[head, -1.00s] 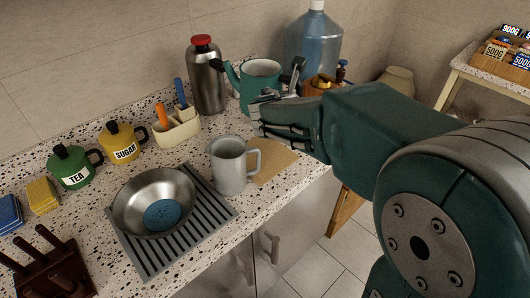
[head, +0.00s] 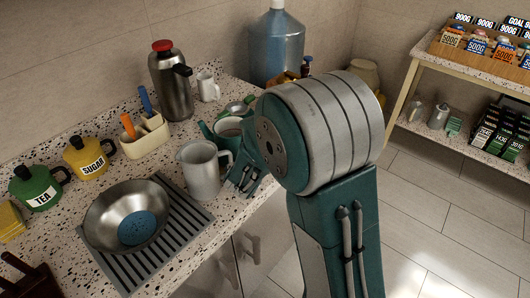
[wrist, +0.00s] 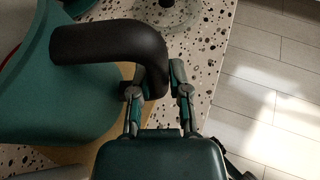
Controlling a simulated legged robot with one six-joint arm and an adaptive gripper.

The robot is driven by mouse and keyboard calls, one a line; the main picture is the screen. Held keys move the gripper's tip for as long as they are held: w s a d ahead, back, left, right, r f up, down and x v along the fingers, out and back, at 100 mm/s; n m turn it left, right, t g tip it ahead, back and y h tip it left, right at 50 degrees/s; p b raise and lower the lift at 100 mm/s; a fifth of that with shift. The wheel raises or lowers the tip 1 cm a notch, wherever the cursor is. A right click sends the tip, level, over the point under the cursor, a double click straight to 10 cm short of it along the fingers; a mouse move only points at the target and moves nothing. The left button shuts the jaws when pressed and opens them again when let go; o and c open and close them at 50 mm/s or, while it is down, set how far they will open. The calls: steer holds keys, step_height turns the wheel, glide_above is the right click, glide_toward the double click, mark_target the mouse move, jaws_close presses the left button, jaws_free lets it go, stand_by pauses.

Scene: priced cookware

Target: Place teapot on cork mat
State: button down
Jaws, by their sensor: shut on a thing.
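The green teapot (head: 229,128) is behind the grey pitcher in the head view, partly hidden by the pitcher and my arm. Its green body (wrist: 60,85) and black handle (wrist: 110,43) fill the left of the wrist view. My gripper (wrist: 158,86) is shut on the handle's lower end; in the head view my gripper (head: 243,177) is low beside the pitcher. The tan cork mat (wrist: 75,154) shows under and beside the teapot in the wrist view. The teapot is over at least part of it; I cannot tell whether they touch.
The grey pitcher (head: 201,172) stands close left of my gripper. A steel pan (head: 128,213) with a blue sponge sits on a striped mat. A flask (head: 173,82), white mug (head: 208,86) and water bottle (head: 277,48) stand behind. The counter edge is near on the right.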

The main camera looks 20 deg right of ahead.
steer(key=shift+f, duration=0.2)
steer(key=c, duration=0.6)
jaws_free()
steer(key=shift+f, duration=0.1)
